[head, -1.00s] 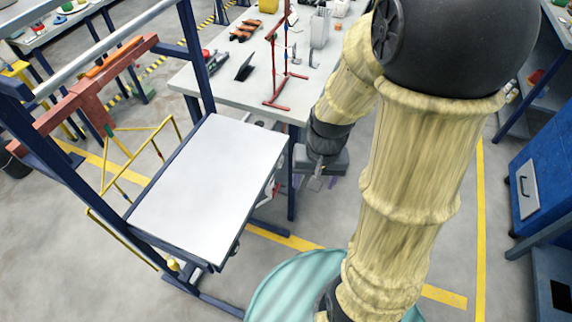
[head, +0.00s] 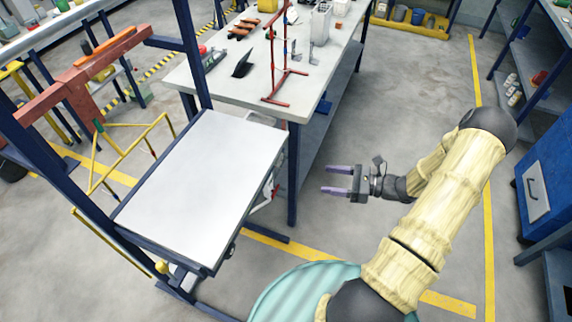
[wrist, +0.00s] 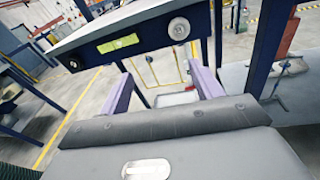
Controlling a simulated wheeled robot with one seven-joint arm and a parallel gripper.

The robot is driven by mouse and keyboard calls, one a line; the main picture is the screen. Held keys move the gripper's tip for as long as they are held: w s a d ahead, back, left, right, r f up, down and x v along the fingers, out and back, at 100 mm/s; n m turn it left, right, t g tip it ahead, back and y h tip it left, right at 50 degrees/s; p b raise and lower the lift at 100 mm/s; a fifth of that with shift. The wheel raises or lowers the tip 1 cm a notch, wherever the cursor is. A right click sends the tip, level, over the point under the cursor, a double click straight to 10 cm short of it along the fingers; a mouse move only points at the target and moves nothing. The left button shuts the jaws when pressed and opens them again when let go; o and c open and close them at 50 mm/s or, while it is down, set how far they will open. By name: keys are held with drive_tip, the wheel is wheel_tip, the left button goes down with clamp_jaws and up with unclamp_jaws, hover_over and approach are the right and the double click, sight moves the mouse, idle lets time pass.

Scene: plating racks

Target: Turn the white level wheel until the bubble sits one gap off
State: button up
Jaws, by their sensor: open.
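A white round wheel (wrist: 179,28) sits on the dark blue edge of a tilting table, seen in the wrist view. A yellow-green level vial (wrist: 118,43) is on the same edge to its left; its bubble is too small to make out. A smaller pale round knob (wrist: 73,64) is at the edge's left end. The table's white top (head: 205,180) shows in the head view, where its wheel side is mostly hidden. My gripper (head: 324,179) is open and empty, right of the table, fingers pointing at it. In the wrist view its purple fingers (wrist: 160,70) are apart from the wheel.
A grey workbench (head: 240,88) with a red stand (head: 287,98) is behind the table; its blue leg (head: 292,180) stands near my gripper. A blue frame (head: 60,165) is at left and a blue cabinet (head: 535,185) at right. Floor between is clear.

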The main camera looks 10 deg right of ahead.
sight(281, 160)
drive_tip(key=d+m+t, duration=0.1)
drive_tip(key=d+f+m+t, duration=0.1)
drive_tip(key=shift+w+d+f+t, duration=0.1)
drive_tip(key=shift+w+d+t, duration=0.2)
drive_tip(key=shift+w+t, duration=0.1)
drive_tip(key=p+x, duration=0.2)
drive_tip(key=x, duration=1.5)
drive_tip(key=shift+w+a+f, duration=0.15)
drive_tip(key=shift+a, duration=0.05)
drive_tip(key=c, duration=1)
